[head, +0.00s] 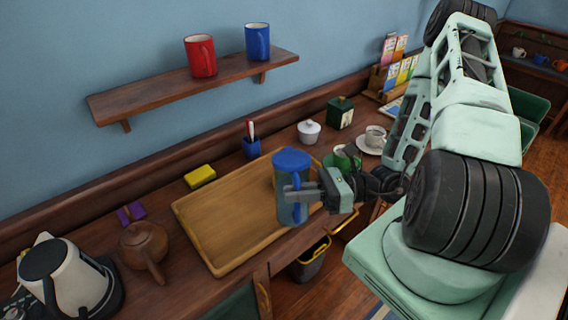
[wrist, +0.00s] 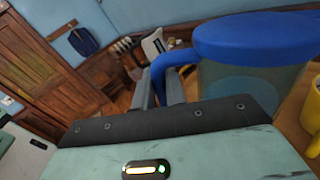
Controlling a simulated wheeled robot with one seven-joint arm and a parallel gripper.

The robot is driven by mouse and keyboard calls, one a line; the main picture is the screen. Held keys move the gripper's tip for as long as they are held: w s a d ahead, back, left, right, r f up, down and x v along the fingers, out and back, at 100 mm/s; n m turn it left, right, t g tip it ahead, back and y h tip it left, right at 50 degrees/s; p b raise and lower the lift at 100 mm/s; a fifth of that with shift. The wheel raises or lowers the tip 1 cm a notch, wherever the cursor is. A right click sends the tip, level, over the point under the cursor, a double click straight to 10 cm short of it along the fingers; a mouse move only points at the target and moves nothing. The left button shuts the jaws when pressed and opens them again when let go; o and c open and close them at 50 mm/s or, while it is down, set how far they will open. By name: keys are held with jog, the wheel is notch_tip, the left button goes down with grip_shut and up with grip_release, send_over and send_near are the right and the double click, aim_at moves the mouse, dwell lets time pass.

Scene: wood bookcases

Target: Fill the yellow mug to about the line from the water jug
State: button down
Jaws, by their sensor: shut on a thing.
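The water jug (head: 291,212) is see-through blue with a blue lid and a blue handle. It looks about upright at the right end of the wooden tray (head: 215,235); I cannot tell if its base is clear of the surface. My gripper (head: 300,193) is shut on the jug's handle, coming from the right. In the wrist view the handle passes between the fingers (wrist: 160,90), and the lid (wrist: 255,38) fills the upper right. The yellow mug (wrist: 312,118) shows partly at the right edge of the wrist view, beyond the jug. I cannot make it out in the head view. Its line and inside are not visible.
A green cup (head: 345,158), a white cup on a saucer (head: 371,141) and a sugar bowl (head: 309,131) stand behind my gripper. A teapot (head: 143,244) and a kettle (head: 66,280) are at left. Red and blue mugs stand on the wall shelf (head: 150,93). The tray's left part is clear.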

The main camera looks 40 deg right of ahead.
aim_at(291, 157)
jog(key=shift+w+d+r+m, duration=0.2)
jog(key=shift+w+r+m, duration=0.2)
jog(key=shift+r+m, duration=0.1)
jog(key=shift+w+d+r+m+b, duration=0.2)
jog(key=shift+w+d+m+b, duration=0.05)
jog(key=shift+w+m+b, duration=0.25)
jog(key=shift+w+d+r+m+b, duration=0.25)
jog(key=shift+w+m+b, duration=0.15)
jog(key=shift+m+b, duration=0.1)
jog(key=shift+w+d+r+m+p, duration=0.3)
jog(key=shift+w+m+p, duration=0.2)
jog(key=shift+p, duration=0.15)
jog(key=shift+w+d+m, duration=0.25)
jog(key=shift+w+m, duration=0.15)
jog(key=shift+w+d+m+p, duration=0.35)
jog(key=shift+w+m, duration=0.2)
jog(key=shift+m, duration=0.25)
jog(key=shift+w+d+f+m, duration=0.3)
jog(key=shift+w+m, duration=0.25)
jog(key=shift+m, duration=0.35)
jog(key=shift+w+d+r+m, duration=0.1)
jog(key=shift+w+d+m, duration=0.25)
jog(key=shift+w+m, duration=0.3)
dwell(3.1)
